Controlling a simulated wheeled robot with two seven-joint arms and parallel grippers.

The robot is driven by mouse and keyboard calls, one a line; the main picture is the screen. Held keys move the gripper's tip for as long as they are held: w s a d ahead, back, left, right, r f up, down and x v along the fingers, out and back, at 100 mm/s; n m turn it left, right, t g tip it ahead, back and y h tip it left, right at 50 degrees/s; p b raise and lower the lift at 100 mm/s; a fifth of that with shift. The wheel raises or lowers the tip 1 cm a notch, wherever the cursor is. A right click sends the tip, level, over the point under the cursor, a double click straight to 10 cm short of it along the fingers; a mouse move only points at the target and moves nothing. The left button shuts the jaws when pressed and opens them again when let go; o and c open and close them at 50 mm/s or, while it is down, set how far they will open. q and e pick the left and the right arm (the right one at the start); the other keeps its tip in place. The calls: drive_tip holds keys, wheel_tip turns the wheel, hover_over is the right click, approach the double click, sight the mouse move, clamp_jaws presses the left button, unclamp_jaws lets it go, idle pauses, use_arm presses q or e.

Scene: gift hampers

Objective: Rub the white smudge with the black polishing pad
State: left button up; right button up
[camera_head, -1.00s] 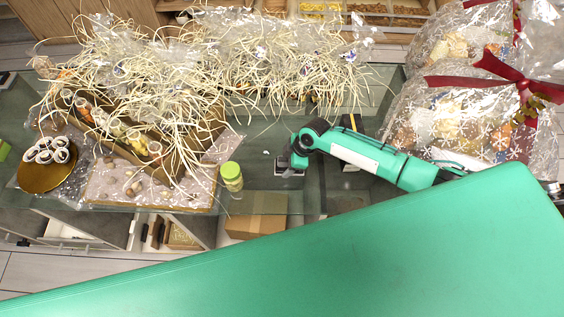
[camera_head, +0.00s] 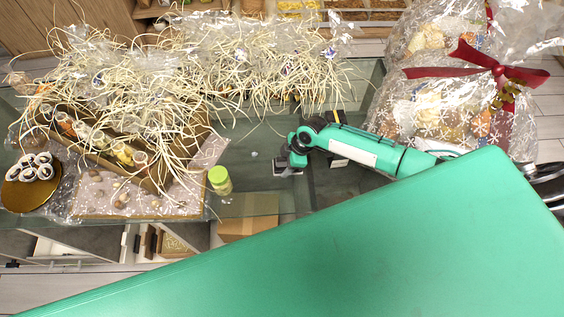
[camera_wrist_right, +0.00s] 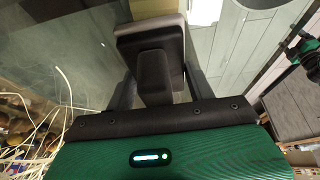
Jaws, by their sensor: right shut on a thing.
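The black polishing pad (camera_wrist_right: 150,42), with a grey base, is between the fingers of my right gripper (camera_wrist_right: 153,92) in the right wrist view. In the head view my right gripper (camera_head: 290,166) is shut on the pad, low over the glass table. The pad's lower part shows as a small dark and grey block there; I cannot tell whether it touches the glass. A small white mark (camera_head: 254,154) lies on the glass to the left of the gripper, apart from it; it may be the smudge. My left gripper is not in view.
A jar with a green lid (camera_head: 219,180) stands left of the gripper. Baskets with pale straw (camera_head: 150,100) fill the table's left and back. Wrapped hampers with a red ribbon (camera_head: 470,68) stand at the right. A cardboard box (camera_head: 248,226) shows below the glass.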

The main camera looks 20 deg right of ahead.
sight(277, 164)
drive_tip(key=shift+a, duration=0.1)
drive_tip(key=shift+w+a, duration=0.2)
drive_tip(key=shift+a, duration=0.5)
drive_tip(key=shift+w+a, duration=0.2)
drive_tip(key=shift+a, duration=0.5)
drive_tip(key=shift+w+a+b, duration=0.15)
drive_tip(key=shift+w+a, duration=0.05)
drive_tip(key=shift+a, duration=0.55)
drive_tip(key=shift+w+a+b, duration=0.15)
drive_tip(key=shift+w+a, duration=0.05)
drive_tip(key=shift+a, duration=0.5)
drive_tip(key=shift+w+a, duration=0.25)
drive_tip(key=shift+a, duration=0.5)
drive_tip(key=shift+w+a, duration=0.2)
drive_tip(key=shift+a, duration=0.5)
drive_tip(key=shift+d, duration=0.15)
drive_tip(key=shift+s+d, duration=0.25)
drive_tip(key=shift+d, duration=0.4)
